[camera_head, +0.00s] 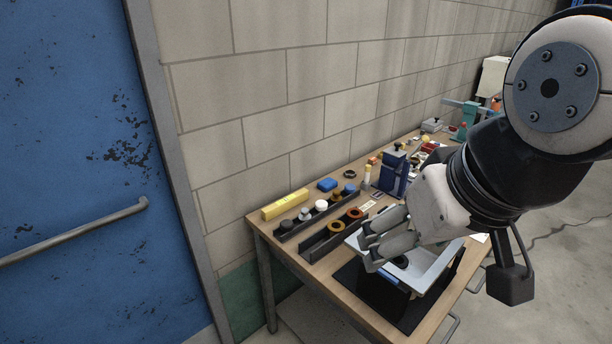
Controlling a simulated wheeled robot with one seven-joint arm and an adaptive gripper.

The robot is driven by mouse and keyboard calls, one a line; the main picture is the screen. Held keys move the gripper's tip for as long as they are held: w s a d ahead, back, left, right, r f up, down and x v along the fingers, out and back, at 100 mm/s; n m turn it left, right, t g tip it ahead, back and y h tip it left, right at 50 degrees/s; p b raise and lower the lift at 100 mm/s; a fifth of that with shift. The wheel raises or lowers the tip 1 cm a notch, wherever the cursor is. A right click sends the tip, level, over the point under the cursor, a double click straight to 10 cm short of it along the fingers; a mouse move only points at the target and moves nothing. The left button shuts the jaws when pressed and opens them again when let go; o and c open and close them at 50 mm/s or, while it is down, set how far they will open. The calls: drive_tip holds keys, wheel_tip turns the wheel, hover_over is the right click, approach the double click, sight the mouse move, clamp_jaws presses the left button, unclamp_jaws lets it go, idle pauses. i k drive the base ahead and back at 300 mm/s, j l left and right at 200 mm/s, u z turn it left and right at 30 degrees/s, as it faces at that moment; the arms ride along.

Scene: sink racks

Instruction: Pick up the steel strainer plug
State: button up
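My gripper (368,245) reaches in from the right over the pale sink basin (440,268). Its fingers point left and look parted, with nothing clearly visible between them. A small grey round piece (305,214) stands in the back dark rack (290,236); it may be the steel strainer plug, but it is too small to be sure. My gripper is to its right and apart from it. A dark round spot (401,262) shows in the basin below the fingers; I cannot tell whether it is the drain or a plug. My gripper hides part of the basin.
The back rack also holds black, white, brown and blue round pieces. The front rack (318,250) holds orange-brown rings (335,227). A block wall borders the table.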

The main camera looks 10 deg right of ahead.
sight(305, 215)
drive_tip(key=j, duration=0.4)
drive_tip(key=i+j+z, duration=0.15)
drive_tip(key=i+j, duration=0.4)
drive_tip(key=i+j+z, duration=0.1)
drive_tip(key=i+j, duration=0.4)
drive_tip(key=j, duration=0.2)
